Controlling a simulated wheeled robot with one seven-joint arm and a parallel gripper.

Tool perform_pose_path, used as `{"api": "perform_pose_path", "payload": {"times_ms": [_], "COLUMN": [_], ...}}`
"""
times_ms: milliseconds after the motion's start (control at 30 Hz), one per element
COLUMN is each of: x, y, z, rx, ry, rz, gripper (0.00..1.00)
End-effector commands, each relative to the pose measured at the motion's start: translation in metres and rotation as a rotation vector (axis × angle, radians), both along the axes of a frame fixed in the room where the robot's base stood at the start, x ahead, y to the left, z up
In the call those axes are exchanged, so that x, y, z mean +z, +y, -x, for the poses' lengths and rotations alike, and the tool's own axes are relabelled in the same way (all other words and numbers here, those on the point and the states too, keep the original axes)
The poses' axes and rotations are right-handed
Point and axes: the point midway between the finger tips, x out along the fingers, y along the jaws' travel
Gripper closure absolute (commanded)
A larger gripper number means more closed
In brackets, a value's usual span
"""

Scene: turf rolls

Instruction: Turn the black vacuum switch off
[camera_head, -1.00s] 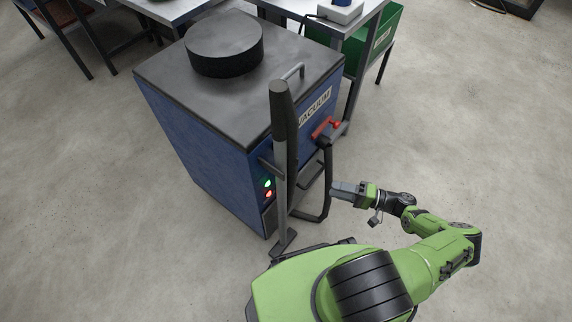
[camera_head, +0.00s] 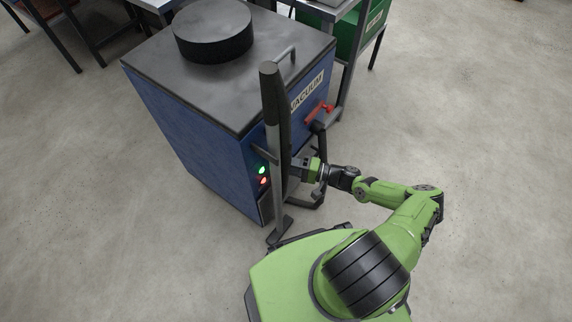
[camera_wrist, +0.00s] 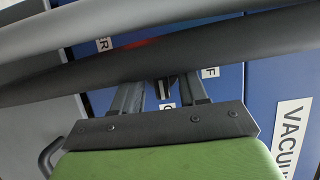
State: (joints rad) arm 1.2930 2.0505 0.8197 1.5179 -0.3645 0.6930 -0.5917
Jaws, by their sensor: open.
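The blue vacuum cabinet (camera_head: 190,125) has a VACUUM label (camera_head: 307,92) on its front. The black switch cannot be made out in the head view. In the wrist view, a small dark part (camera_wrist: 161,86) shows between my fingers, close to partly hidden white labels; it looks like the switch. My gripper (camera_head: 296,168) is at the cabinet front, behind the upright wand. In the wrist view, my gripper (camera_wrist: 163,90) has its two fingers apart, one each side of that dark part. Contact cannot be told. Dark tubes cover the fingertips' upper surroundings.
The wand (camera_head: 272,110) stands upright before the cabinet, with a dark hose (camera_head: 318,150) close to my wrist. A red handle (camera_head: 318,113) juts from the front. A green light (camera_head: 262,170) and a red light (camera_head: 263,181) glow left of my gripper. Floor at right is clear.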

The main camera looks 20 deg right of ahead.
Motion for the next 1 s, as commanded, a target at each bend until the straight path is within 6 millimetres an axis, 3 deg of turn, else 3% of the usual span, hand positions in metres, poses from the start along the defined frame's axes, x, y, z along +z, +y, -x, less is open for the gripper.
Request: {"api": "perform_pose_path", "payload": {"times_ms": [100, 367, 733, 1000], "x": [0.0002, 0.0003, 0.0010, 0.0031], "y": [-0.0002, -0.0004, -0.0001, -0.0002], "z": [0.0001, 0.0003, 0.0005, 0.0007], "rx": [0.000, 0.000, 0.002, 0.004], "ry": [0.000, -0.001, -0.025, -0.122], "rz": [0.000, -0.001, 0.035, 0.174], "gripper": [0.60, 1.00, 1.00, 1.00]}}
